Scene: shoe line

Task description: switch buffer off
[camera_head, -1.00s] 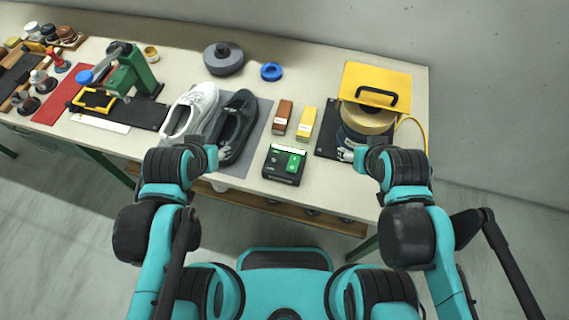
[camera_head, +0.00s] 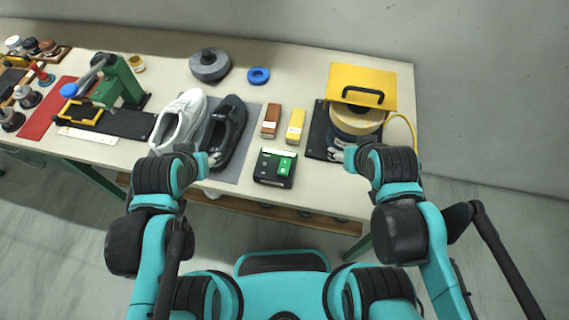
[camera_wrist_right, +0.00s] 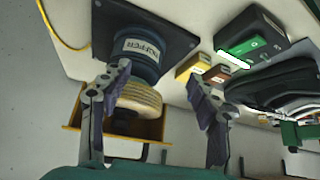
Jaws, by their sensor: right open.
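The buffer (camera_head: 357,122) stands at the right of the bench, with a yellow hood, a pale wheel and a dark base plate. In the right wrist view its labelled blue-grey body (camera_wrist_right: 137,52) and wheel show just beyond my fingers. A black control box (camera_head: 274,167) with a green button (camera_head: 285,167) sits left of the buffer near the front edge; it also shows in the right wrist view (camera_wrist_right: 270,30). My right gripper (camera_wrist_right: 158,75) is open and empty, beside the buffer's front. My left arm ends near the shoes; its fingers are hidden.
A white shoe (camera_head: 178,121) and a dark shoe (camera_head: 226,132) lie on a grey mat. Brown (camera_head: 271,122) and yellow (camera_head: 295,126) small boxes stand behind the control box. A green press (camera_head: 118,84) is at left. Bare bench lies between control box and buffer plate.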

